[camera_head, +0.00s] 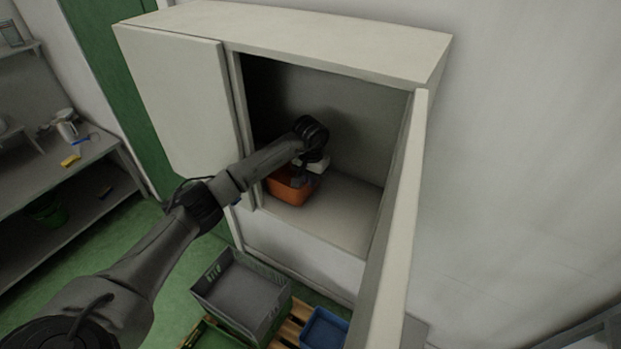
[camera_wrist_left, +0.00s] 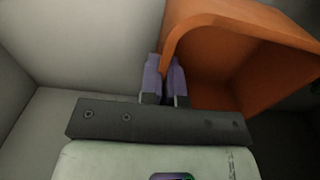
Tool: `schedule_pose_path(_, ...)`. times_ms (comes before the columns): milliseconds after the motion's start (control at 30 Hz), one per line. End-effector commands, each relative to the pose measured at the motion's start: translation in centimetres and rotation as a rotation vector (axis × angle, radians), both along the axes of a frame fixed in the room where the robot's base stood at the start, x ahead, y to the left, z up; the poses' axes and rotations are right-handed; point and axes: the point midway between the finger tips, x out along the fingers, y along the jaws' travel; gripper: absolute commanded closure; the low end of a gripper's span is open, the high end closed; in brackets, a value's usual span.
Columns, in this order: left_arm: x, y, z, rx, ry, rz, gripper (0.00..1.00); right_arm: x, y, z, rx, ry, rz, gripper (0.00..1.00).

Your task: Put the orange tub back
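The orange tub (camera_head: 290,192) is inside the open cabinet (camera_head: 345,215), at the left of its floor, close to the closed left door's side. I cannot tell whether its base rests fully on the floor. My left arm reaches in from the left, and my left gripper (camera_head: 308,172) is at the tub's rim, partly hidden by the wrist. In the left wrist view the two fingers (camera_wrist_left: 165,82) stand close together with the edge of the orange tub (camera_wrist_left: 215,50) between them. The tub looks open and empty there. My right gripper is not in view.
The cabinet's right door (camera_head: 403,215) stands open toward me; the left door (camera_head: 180,105) is shut. A grey crate (camera_head: 240,295) and a blue bin (camera_head: 325,330) are below on a wooden pallet. The cabinet floor right of the tub is clear. Shelving stands far left.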

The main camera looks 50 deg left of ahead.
Motion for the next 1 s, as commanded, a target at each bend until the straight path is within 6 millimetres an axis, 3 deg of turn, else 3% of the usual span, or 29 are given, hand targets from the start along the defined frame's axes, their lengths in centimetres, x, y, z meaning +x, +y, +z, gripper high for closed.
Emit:
schedule_pose_path(533, 0.01, 0.03, -1.05, 0.002, -0.002, 0.0, 1.0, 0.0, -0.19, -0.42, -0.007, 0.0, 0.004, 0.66)
schedule_pose_path(800, 0.01, 0.0, -0.87, 0.0, -0.001, 0.0, 0.71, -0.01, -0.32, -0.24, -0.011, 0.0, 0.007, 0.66)
schedule_pose_path(1000, 0.02, -0.01, -0.86, 0.0, -0.001, 0.0, 0.71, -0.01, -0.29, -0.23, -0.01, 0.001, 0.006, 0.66)
